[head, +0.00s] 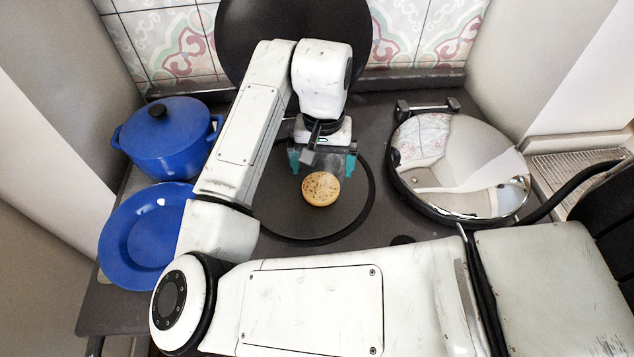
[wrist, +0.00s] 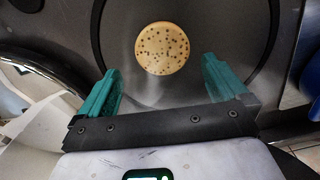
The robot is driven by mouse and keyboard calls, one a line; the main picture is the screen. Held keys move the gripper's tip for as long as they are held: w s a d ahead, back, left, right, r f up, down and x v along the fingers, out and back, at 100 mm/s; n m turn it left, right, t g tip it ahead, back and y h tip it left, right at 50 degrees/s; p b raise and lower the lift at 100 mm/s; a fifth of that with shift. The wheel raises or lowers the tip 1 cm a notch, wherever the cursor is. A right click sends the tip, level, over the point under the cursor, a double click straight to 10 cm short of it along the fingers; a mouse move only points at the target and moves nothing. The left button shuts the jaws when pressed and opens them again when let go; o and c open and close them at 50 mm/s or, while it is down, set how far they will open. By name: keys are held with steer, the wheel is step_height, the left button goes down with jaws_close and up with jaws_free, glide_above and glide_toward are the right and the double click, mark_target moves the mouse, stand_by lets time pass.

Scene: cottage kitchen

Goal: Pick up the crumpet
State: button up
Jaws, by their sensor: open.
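The crumpet (head: 321,189) is a round, pale golden disc with dark specks. It lies on a round dark plate (head: 345,222) on the dark counter. In the wrist view the crumpet (wrist: 162,48) shows near the top middle, beyond the fingertips and between their lines. My gripper (head: 322,165) has teal fingers, spread apart and empty. In the head view it hangs just behind the crumpet. In the wrist view both fingers of my gripper (wrist: 158,80) show, one on each side, with nothing between them. I cannot tell the exact height of the fingertips above the plate.
A blue lidded pot (head: 166,140) and a blue plate (head: 140,240) stand at the left. A shiny round lid or pan (head: 460,170) is at the right. A large black disc (head: 240,30) leans against the tiled wall behind my arm.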

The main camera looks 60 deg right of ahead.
mark_target(321, 186)
steer(key=shift+w+d+f+p, duration=0.1)
steer(key=shift+f+p, duration=0.2)
steer(key=shift+f, duration=1.4)
steer(key=shift+w+f+p, duration=0.1)
steer(key=shift+f+p, duration=0.2)
steer(key=shift+f, duration=1.4)
steer(key=shift+c, duration=0.3)
steer(key=c, duration=0.5)
steer(key=shift+r, duration=0.1)
